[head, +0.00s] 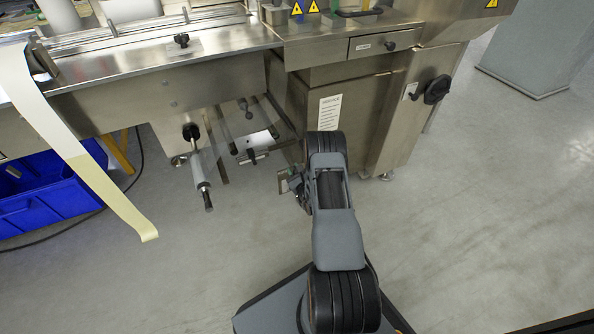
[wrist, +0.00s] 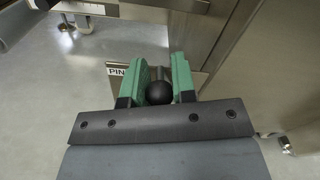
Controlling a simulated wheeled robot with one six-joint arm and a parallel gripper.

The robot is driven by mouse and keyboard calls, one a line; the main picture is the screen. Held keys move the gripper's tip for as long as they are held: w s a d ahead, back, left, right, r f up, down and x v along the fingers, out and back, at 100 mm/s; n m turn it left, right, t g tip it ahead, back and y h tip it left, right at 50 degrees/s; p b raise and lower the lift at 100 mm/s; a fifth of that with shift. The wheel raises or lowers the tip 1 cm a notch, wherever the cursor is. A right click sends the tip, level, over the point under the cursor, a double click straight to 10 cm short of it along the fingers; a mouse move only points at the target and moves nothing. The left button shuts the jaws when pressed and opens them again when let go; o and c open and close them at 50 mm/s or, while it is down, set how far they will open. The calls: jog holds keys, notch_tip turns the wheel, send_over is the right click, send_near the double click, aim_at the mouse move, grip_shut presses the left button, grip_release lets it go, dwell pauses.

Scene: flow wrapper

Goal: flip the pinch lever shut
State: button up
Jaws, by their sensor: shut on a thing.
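In the wrist view my gripper (wrist: 160,80) has its two green fingers on either side of a round black knob (wrist: 159,93), shut on it. The knob appears to be the end of the pinch lever; the lever's shaft is hidden behind the knob and fingers. Just beyond, a plate with a label reading "PIN" (wrist: 117,72) is partly covered by the left finger. In the head view my gripper (head: 290,184) is small beside my forearm, below the machine's underside, and the knob cannot be made out there.
The steel machine (head: 342,72) stands over and behind my gripper. A roller shaft (head: 203,183) sticks out to the left, with a white strip (head: 85,165) hanging farther left. A blue crate (head: 45,195) is under the machine. The floor (head: 480,190) on the right is clear.

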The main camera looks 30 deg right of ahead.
jog(key=shift+a+f+n+b, duration=0.2)
jog(key=shift+a+n, duration=0.1)
jog(key=shift+n, duration=0.4)
jog(key=shift+a+f+n+b, duration=0.2)
jog(key=shift+a+n, duration=0.05)
jog(key=shift+n, duration=0.45)
jog(key=o, duration=0.9)
jog(key=s+p, duration=0.1)
jog(key=s, duration=0.3)
jog(key=s+a+p, duration=0.1)
jog(key=s, duration=0.4)
jog(key=s+a+p, duration=0.1)
jog(key=s+p, duration=0.1)
jog(key=s, duration=0.2)
jog(key=shift+s, duration=0.3)
